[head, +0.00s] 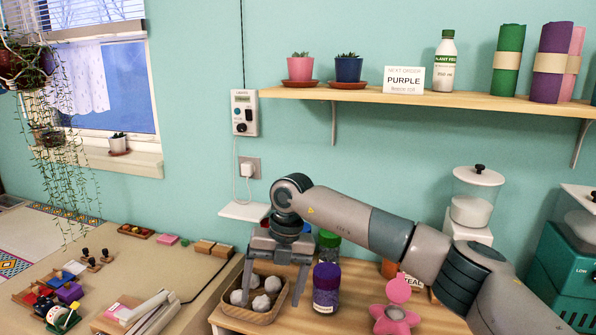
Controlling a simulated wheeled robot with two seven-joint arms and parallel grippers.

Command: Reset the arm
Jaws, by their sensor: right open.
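My right arm (345,212) comes in from the right and bends down at its wrist. My right gripper (270,298) points down over a small wooden tray (262,318) that holds whitish lumps (262,303). Its two fingers are spread apart on either side of the lumps. I see nothing clearly held between them. Whether the fingers touch the tray cannot be told. My left gripper is not in view.
A pink flower-shaped object (393,318) is further right. A wooden shelf (420,97) with pots and fabric rolls hangs above. A white wall ledge (243,211) lies left of the wrist.

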